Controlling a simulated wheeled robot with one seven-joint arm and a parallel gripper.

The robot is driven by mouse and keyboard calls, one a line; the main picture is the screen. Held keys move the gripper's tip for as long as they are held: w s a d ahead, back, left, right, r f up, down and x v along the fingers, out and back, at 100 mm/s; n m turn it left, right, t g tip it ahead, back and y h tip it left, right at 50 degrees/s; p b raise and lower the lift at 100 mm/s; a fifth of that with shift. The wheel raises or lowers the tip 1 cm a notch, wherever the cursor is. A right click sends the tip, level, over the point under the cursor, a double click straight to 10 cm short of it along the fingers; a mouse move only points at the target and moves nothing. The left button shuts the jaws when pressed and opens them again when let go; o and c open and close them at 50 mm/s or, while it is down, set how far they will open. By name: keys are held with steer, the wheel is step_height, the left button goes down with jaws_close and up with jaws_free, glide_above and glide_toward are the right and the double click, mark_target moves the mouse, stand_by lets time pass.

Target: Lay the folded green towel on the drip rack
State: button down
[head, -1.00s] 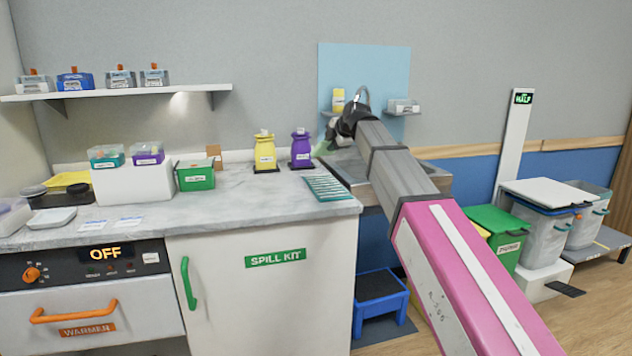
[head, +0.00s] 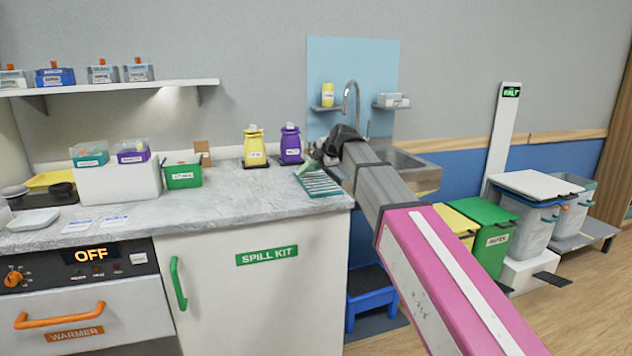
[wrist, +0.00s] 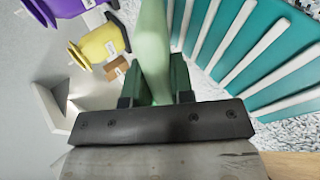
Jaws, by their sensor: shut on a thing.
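The drip rack (head: 320,184) is a teal tray with white slats on the counter, left of the sink. It also fills the upper right of the wrist view (wrist: 245,50). The folded green towel (wrist: 154,45) is pale green and stands edge-up between the fingers of my gripper (wrist: 158,82). My gripper is shut on it. A bit of pale green shows there. I cannot tell whether the towel touches the rack.
A purple bottle (head: 291,146) and a yellow bottle (head: 255,148) stand behind the rack. A green box (head: 183,174) is further left. The sink (head: 408,165) with its tall tap (head: 350,97) lies right.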

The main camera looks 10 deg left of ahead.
steer(key=shift+f, duration=0.6)
steer(key=c, duration=1.1)
jaws_free()
steer(key=shift+c, duration=0.2)
steer(key=v, duration=0.8)
steer(key=shift+r, duration=0.1)
